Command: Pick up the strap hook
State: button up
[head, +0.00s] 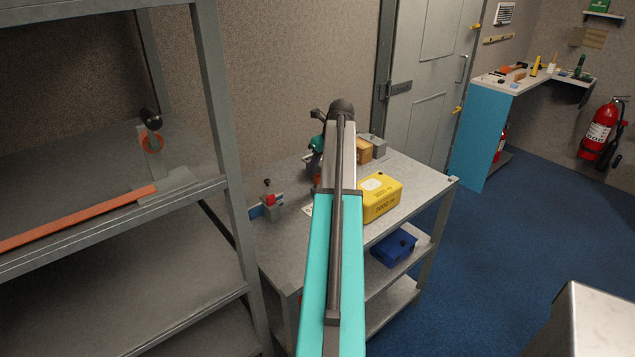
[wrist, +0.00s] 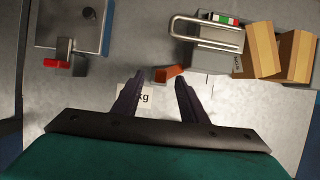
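My gripper (wrist: 160,82) is open, its two dark fingers apart above the grey table. It also shows in the head view (head: 314,164), partly hidden by my arm. A small orange piece (wrist: 167,74) lies just beyond the fingertips, about in line with the gap between them. I see nothing held. I cannot tell whether this piece is the strap hook. In the head view an orange strap (head: 80,217) lies along the left shelf, and I make out no clear hook on it.
A grey block with a metal loop (wrist: 207,30) and wooden blocks (wrist: 262,52) lie beyond the fingers, to the right. A grey box with a knob (wrist: 72,28) and a red piece (wrist: 64,48) are at left. A yellow case (head: 381,198) stands on the table (head: 425,178).

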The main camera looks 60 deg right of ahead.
aim_at(318, 174)
jog(key=shift+s+p+x, duration=0.2)
jog(key=shift+p+x, duration=0.8)
jog(key=shift+x, duration=1.6)
grip_shut()
